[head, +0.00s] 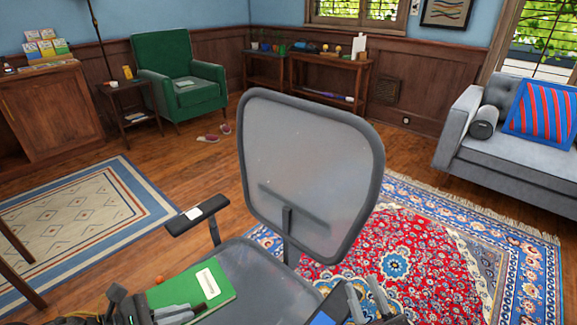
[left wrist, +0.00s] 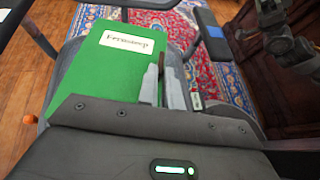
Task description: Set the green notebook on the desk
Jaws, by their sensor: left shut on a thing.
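I cannot make out the desk in either view.
The office chair (head: 310,165) stands close ahead, with a raised armrest (head: 196,215). Behind it are a red patterned rug (head: 420,245), a grey sofa (head: 520,160) and a green armchair (head: 180,75). Open wood floor (head: 170,165) lies to the left.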

